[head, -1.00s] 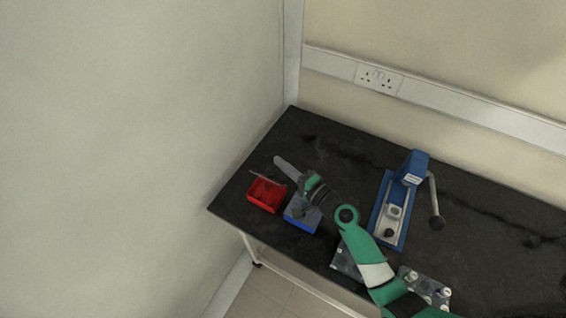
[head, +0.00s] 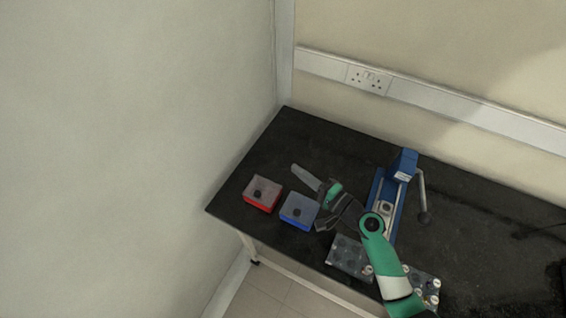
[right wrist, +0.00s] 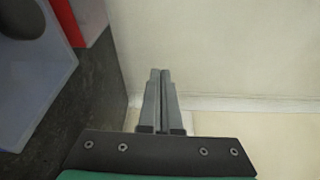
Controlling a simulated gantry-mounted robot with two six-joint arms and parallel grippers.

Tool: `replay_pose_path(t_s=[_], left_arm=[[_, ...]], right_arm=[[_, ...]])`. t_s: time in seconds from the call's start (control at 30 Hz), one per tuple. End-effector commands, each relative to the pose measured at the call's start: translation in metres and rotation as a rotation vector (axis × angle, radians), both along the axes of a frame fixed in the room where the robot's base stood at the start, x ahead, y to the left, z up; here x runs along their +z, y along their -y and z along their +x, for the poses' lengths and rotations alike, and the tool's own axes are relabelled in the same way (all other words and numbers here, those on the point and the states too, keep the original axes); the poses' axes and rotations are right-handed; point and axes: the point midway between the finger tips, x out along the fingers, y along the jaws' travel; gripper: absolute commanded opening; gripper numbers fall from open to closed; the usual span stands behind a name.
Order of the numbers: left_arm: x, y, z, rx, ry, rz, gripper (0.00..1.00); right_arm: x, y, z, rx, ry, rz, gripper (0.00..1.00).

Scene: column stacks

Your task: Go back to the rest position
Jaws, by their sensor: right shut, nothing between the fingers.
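My green and white right arm comes in from the lower right. The blue box (head: 299,209) has a greyish top with a dark round spot. It also shows large at the left of the right wrist view (right wrist: 40,75). The red box (head: 262,194) stands left of it, also with a grey top and dark spot. My left gripper is not in view.
A blue press-like device (head: 403,168) with a grey lever stands behind my right arm. The table's left back is clear.

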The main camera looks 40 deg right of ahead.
Motion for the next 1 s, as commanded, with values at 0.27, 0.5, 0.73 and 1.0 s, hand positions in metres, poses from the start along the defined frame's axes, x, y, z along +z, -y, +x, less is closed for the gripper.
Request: replay_pose_path(t_s=[0.27,0.5,0.73,1.0], left_arm=[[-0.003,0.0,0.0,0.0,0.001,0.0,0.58],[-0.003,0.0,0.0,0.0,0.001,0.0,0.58],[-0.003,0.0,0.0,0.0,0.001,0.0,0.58],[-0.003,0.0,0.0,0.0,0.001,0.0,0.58]], right_arm=[[-0.006,0.007,-0.02,0.001,0.0,-0.001,0.0],[-0.006,0.007,-0.02,0.001,0.0,-0.001,0.0],[0.012,-0.014,-0.003,0.062,0.034,-0.021,0.0],[0.194,-0.104,0.061,0.244,0.374,-0.326,0.0]])
